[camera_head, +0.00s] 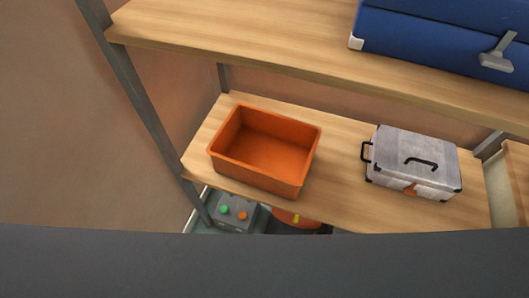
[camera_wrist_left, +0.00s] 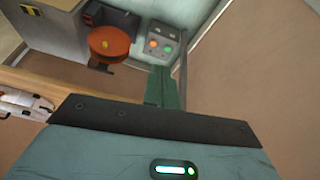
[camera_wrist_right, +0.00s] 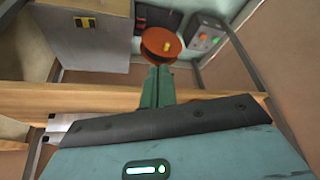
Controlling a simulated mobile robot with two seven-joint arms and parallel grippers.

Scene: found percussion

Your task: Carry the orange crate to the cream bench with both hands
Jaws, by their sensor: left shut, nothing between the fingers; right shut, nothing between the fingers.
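The orange crate (camera_head: 262,158) is an open, rectangular bin that looks empty. It stands upright near the left end of a wooden shelf (camera_head: 340,200) in the head view. Neither gripper shows in the head view, and neither is at the crate there. My left gripper (camera_wrist_left: 162,86) shows in the left wrist view as green fingers, shut and empty. My right gripper (camera_wrist_right: 157,86) shows in the right wrist view, also shut and empty. The crate is not seen in either wrist view. I cannot make out a cream bench for certain.
A silver case (camera_head: 412,163) with black handles stands right of the crate, with a gap between. A higher shelf (camera_head: 250,35) holds a blue case (camera_head: 440,40). A grey metal post (camera_head: 140,95) rises at the left. Below are a grey button box (camera_head: 232,212) and an orange round object (camera_head: 297,219).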

